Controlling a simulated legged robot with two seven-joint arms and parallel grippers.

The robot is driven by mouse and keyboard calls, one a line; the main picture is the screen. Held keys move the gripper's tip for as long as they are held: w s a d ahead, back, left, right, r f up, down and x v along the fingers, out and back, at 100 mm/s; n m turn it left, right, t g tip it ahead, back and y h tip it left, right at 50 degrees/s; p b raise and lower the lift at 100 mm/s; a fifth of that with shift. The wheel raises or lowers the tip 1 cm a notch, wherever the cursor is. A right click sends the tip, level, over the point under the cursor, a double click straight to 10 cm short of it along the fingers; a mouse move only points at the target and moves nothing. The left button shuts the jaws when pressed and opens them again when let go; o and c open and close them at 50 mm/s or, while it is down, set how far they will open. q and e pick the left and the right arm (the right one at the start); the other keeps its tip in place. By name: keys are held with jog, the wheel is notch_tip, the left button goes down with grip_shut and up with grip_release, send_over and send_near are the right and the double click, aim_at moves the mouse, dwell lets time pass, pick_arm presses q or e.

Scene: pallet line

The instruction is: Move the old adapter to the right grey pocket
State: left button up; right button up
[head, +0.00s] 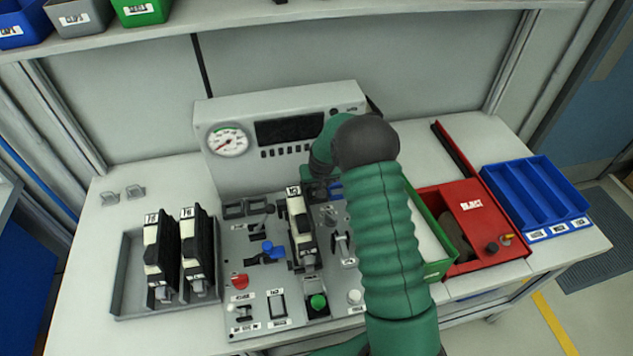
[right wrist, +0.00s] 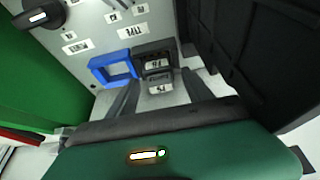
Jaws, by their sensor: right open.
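A black and off-white adapter (head: 301,228) stands upright in the middle of the grey panel. Two similar adapters (head: 160,250) (head: 195,245) stand in the grey tray at left; no mark tells me which is old. Two small grey pockets sit at the panel's upper left, the right one (head: 259,207) apparently empty. My right gripper (head: 318,188) is open behind the central adapter, partly hidden by my arm. In the right wrist view its fingers (right wrist: 160,100) spread before dark labelled frames (right wrist: 155,62). A large black body (right wrist: 262,50) stands close at right. My left gripper is not visible.
A gauge box (head: 275,135) stands behind the panel. A green bin (head: 440,268), a red box (head: 475,225) and a blue divided tray (head: 535,195) stand at right. Switches, levers and a green button (head: 318,301) crowd the panel. A blue frame (right wrist: 112,68) is near the fingers.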

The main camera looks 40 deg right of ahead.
jog(key=v, duration=1.3)
jog(key=shift+w+d, duration=0.1)
jog(key=shift+d, duration=0.05)
